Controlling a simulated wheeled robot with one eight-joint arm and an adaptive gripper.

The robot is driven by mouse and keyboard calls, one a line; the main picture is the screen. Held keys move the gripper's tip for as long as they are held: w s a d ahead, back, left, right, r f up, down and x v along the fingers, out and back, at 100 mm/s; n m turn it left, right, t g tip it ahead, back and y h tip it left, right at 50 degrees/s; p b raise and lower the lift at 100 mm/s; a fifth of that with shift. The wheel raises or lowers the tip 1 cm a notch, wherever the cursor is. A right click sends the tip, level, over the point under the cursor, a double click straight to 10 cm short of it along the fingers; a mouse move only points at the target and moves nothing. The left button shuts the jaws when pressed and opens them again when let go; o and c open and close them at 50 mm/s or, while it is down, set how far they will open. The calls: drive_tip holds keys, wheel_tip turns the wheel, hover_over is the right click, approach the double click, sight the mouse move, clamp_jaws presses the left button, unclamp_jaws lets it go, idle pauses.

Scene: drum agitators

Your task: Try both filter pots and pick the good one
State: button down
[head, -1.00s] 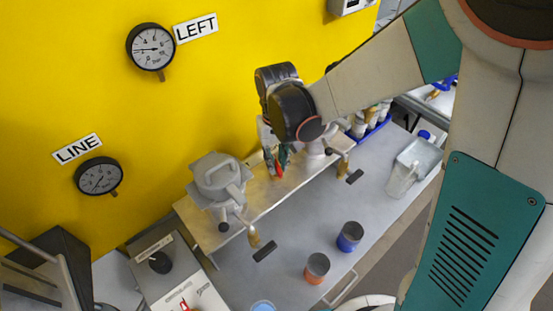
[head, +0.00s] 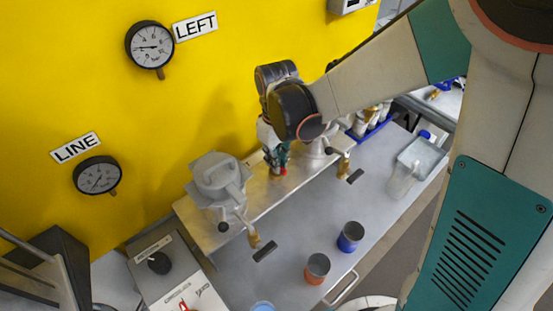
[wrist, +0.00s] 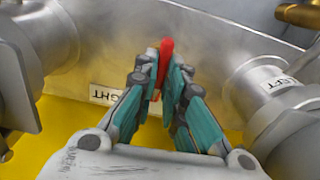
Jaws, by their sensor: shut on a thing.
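One grey metal filter pot (head: 218,185) stands on the left of the bench shelf in the head view. The other filter pot (head: 318,147) is mostly hidden behind my arm. Both grey bodies flank my gripper in the wrist view, one at left (wrist: 40,60) and one at right (wrist: 292,125). My gripper (head: 277,165) is between the pots, low over the shelf. In the wrist view its teal fingers (wrist: 165,75) are shut on a red lever (wrist: 166,50). The lever's lower part is hidden by the fingers. Upside-down labels RIGHT (wrist: 106,93) and LEFT (wrist: 280,82) show there.
Gauges marked LEFT (head: 150,46) and LINE (head: 97,176) hang on the yellow wall. A blue cup (head: 350,236) and an orange cup (head: 317,268) with grey tops stand on the bench. A clear container (head: 418,160) is at right. A control box (head: 160,265) is at lower left.

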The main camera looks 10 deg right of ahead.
drive_tip(key=n, duration=0.4)
drive_tip(key=shift+n, duration=0.3)
drive_tip(key=shift+n+b, duration=0.35)
drive_tip(key=shift+n, duration=1.55)
drive_tip(key=c, duration=1.7)
unclamp_jaws()
drive_tip(key=shift+o, duration=0.2)
